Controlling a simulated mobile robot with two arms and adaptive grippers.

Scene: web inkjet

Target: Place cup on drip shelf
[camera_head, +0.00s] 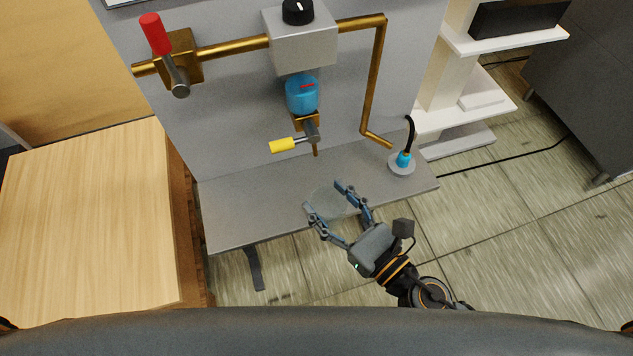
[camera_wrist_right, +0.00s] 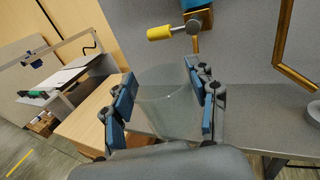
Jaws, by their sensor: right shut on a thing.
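A clear, see-through cup (camera_head: 328,204) is between the fingers of my right gripper (camera_head: 325,198). In the wrist view the cup (camera_wrist_right: 166,105) is upright or nearly so, with the blue finger pads (camera_wrist_right: 160,88) on both sides of it. My right gripper is shut on the cup. The grey drip shelf (camera_head: 243,203) lies below the brass pipework, and the cup overlaps its front part in the head view. I cannot tell whether the cup touches the shelf. My left gripper is not in view.
Above the shelf is a tap with a yellow handle (camera_head: 283,146) and a spout pointing down. A blue-topped fitting with a black cable (camera_head: 403,161) stands at the shelf's right end. A wooden table (camera_head: 90,220) is at the left. The shelf's left part is clear.

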